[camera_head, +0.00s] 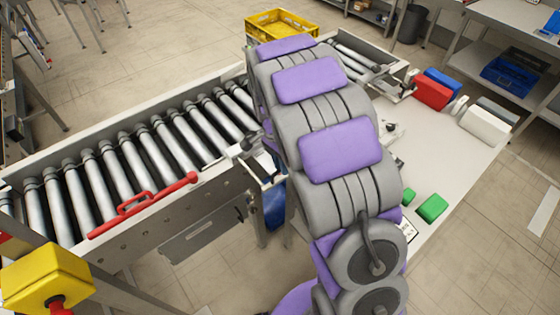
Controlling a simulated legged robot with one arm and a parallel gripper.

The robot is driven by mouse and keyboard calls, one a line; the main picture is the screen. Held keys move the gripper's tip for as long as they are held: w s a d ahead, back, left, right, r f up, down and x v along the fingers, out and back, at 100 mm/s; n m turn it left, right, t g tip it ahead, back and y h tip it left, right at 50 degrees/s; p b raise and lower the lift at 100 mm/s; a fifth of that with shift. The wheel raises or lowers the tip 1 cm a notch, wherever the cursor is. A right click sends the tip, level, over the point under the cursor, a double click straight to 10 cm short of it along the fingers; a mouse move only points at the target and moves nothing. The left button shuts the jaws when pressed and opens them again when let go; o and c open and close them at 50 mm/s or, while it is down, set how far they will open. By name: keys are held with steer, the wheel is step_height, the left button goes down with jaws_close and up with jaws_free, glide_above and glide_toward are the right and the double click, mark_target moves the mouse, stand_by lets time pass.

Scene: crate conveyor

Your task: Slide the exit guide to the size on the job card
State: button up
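A red bar with a raised loop handle (143,205) lies along the near side of the roller conveyor (215,178); it may be the exit guide, but I cannot tell for sure. A small white card with dark marks (409,229) shows at the table's near edge, partly behind my arm; it may be the job card, and its text is too small to read. My grey and purple arm crosses the middle of the picture and hides part of the conveyor. My gripper is not visible.
A yellow crate (281,24) stands behind the conveyor. The table at right (452,160) holds red, blue, white and green blocks. A yellow box with a red button (46,280) is at lower left. Shelving with a blue bin (512,75) stands at upper right. The rollers at left are clear.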

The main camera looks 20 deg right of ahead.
steer(key=shift+o, duration=1.3)
steer(key=w+a+r+p, duration=0.1)
steer(key=w+r+p, duration=0.1)
steer(key=r, duration=1.5)
steer(key=shift+w+a, duration=0.15)
steer(key=shift+w, duration=0.5)
steer(key=shift+s, duration=0.1)
steer(key=s+f+n, duration=0.2)
steer(key=s+n, duration=1.1)
steer(key=s, duration=2.2)
steer(key=shift+f+y+b, duration=0.25)
steer(key=shift+y+b, duration=0.05)
steer(key=shift+y, duration=0.1)
